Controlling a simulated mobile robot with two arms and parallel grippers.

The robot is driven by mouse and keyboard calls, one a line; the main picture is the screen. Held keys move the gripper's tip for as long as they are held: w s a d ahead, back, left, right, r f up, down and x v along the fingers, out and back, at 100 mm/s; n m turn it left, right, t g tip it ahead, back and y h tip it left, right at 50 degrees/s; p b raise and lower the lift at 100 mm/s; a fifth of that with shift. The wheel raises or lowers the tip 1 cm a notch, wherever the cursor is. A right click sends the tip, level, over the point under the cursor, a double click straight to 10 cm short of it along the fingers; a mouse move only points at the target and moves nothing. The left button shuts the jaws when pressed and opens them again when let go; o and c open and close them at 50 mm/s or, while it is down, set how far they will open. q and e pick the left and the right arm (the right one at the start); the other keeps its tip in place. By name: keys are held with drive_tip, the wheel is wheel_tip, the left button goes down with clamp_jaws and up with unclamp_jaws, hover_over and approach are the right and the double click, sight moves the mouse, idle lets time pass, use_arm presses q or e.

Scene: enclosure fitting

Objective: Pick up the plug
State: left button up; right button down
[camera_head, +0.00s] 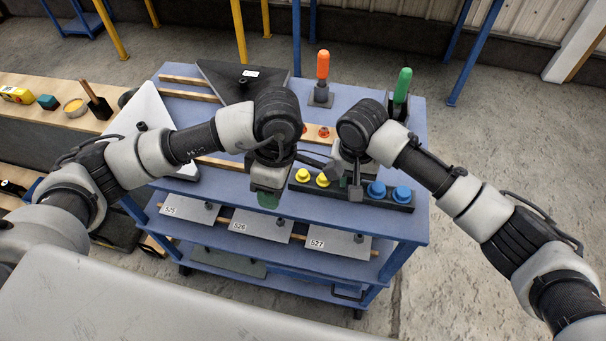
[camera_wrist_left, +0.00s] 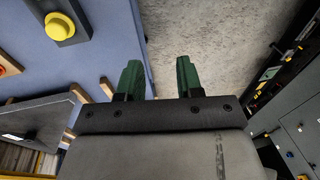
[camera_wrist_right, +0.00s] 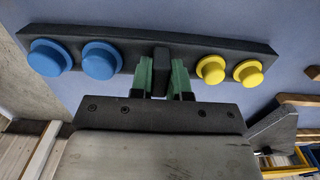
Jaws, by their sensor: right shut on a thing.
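Two yellow plugs (camera_head: 312,177) and two blue plugs (camera_head: 389,191) sit on a black rack (camera_head: 343,192) near the front of the blue cart top. In the right wrist view, the blue plugs (camera_wrist_right: 77,58) are left of my right gripper (camera_wrist_right: 160,82) and the yellow ones (camera_wrist_right: 230,71) are right of it. My right gripper is shut on a dark block (camera_wrist_right: 160,79) at the rack's middle; I cannot tell whether it is fixed to the rack. My left gripper (camera_head: 268,203) is open and empty over the cart's front edge, left of the rack; its parted fingers show in the left wrist view (camera_wrist_left: 158,78).
An orange-handled tool (camera_head: 322,67) and a green-handled tool (camera_head: 402,88) stand at the back right. Numbered plates (camera_head: 262,226) lie on the lower shelf. A side table (camera_head: 55,112) holds small items.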

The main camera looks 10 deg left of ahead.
use_arm(q)
drive_tip(key=w+r+n+t, duration=0.1)
drive_tip(key=w+r+n, duration=0.5)
drive_tip(key=n+t+h, duration=0.1)
drive_tip(key=n, duration=0.7)
approach(303, 172)
wheel_tip(303, 172, down, 9)
drive_tip(key=shift+f, duration=0.15)
clamp_jaws()
